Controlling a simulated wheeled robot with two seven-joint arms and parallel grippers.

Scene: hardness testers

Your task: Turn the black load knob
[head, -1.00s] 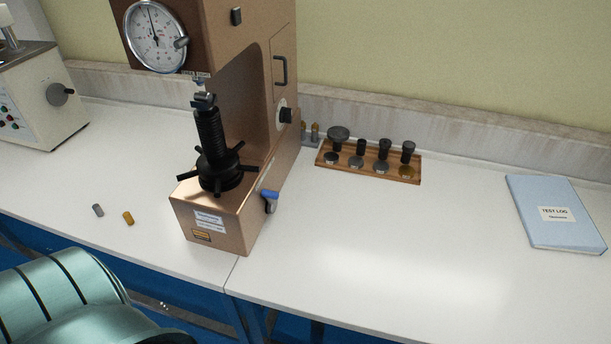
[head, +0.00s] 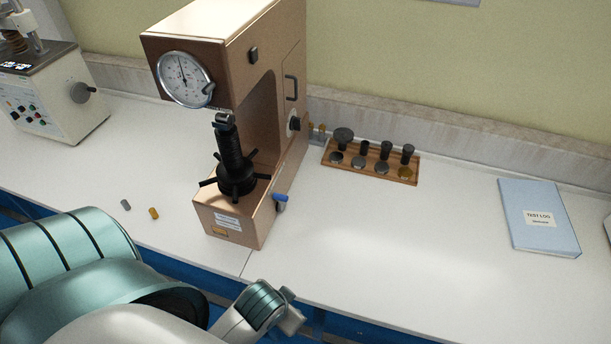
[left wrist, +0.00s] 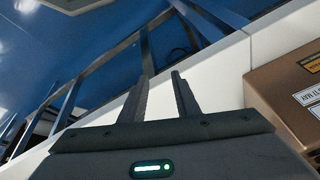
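The black load knob (head: 294,123) sits on a pale disc on the right side face of the copper-brown hardness tester (head: 235,232), below a black handle. My left arm reaches in from the lower left in the head view, its wrist part low in front of the bench. In the left wrist view my left gripper (left wrist: 160,78) is open and empty, with a gap between its two fingers. It is at the bench's front edge, left of the tester's base (left wrist: 285,95), and away from the knob. My right gripper is not in view.
A blue-handled lever (head: 281,198) sticks out beside the tester's base. A wooden rack (head: 372,167) of black-topped parts stands behind right, and a blue test log (head: 540,240) lies farther right. Two small cylinders (head: 153,213) lie left. The bench's front right is clear.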

